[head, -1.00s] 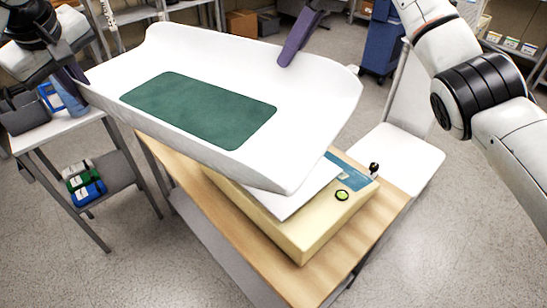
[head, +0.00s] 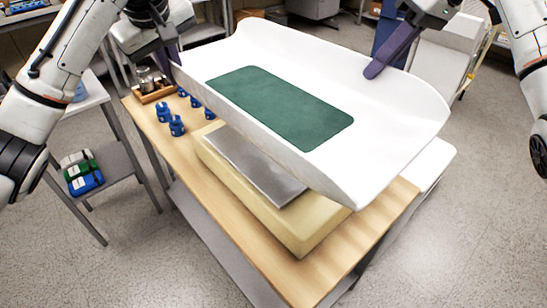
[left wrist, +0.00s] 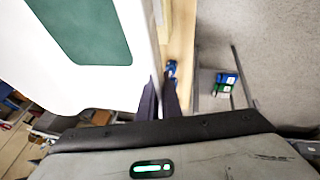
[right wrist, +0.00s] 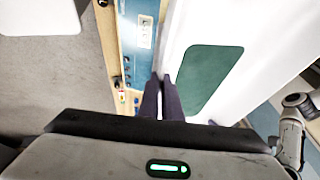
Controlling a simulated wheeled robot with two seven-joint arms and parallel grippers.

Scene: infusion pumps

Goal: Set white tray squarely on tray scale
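The white tray (head: 400,130), a wide curved pan with a green mat (head: 280,105), is held up over the tray scale. The scale is a cream box (head: 300,235) with a grey metal plate (head: 250,165) on top. The plate's left part is uncovered; the tray hides its right part. The tray appears raised clear of the plate, and its near edge is not lined up with the scale's. My left gripper (head: 172,62) is shut on the tray's left end, also in the left wrist view (left wrist: 160,90). My right gripper (head: 385,58) is shut on its far rim, also in the right wrist view (right wrist: 161,85).
The scale stands on a wooden-topped table (head: 215,210). Several blue fittings (head: 177,125) and a small wooden rack (head: 152,92) sit on its left part. A side cart (head: 110,170) holds green and blue packs. A white surface (head: 432,165) lies beyond the table's right side.

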